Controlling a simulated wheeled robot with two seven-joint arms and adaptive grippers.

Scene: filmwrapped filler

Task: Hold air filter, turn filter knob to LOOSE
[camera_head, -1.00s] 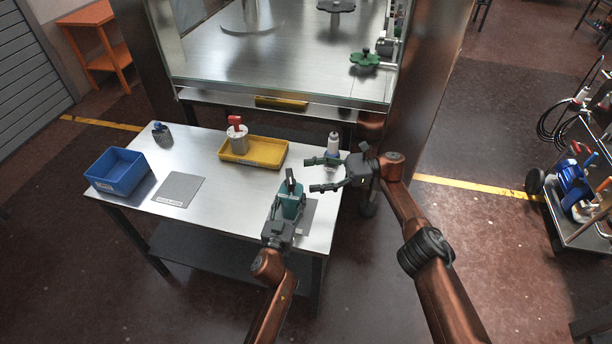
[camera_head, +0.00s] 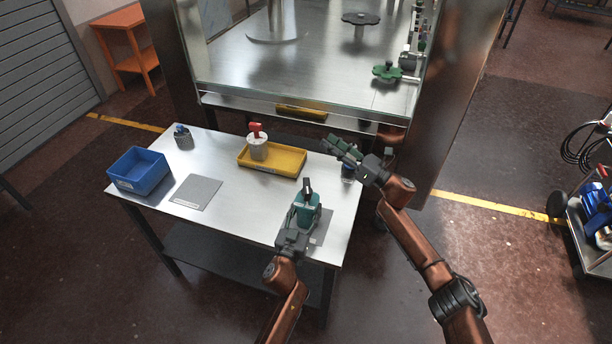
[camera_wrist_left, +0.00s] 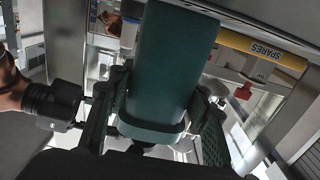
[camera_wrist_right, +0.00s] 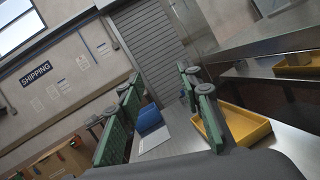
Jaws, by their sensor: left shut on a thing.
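A teal block-like body (camera_head: 306,213) with a dark upright piece (camera_head: 307,187) on top stands at the table's front right; I take it for the air filter. My left gripper (camera_head: 298,228) is shut on it. In the left wrist view the teal body (camera_wrist_left: 172,65) fills the middle between the two fingers, and its top is out of sight. No LOOSE marking is readable. My right gripper (camera_head: 344,150) is open and empty, above the table's right back part, behind the filter and apart from it. Its parted green fingers also show in the right wrist view (camera_wrist_right: 163,112).
A blue bin (camera_head: 138,172), grey mat (camera_head: 197,192) and small blue-topped item (camera_head: 183,137) lie left. A small bottle (camera_head: 348,172) is partly hidden by my right gripper. A glazed cabinet (camera_head: 300,60) stands behind.

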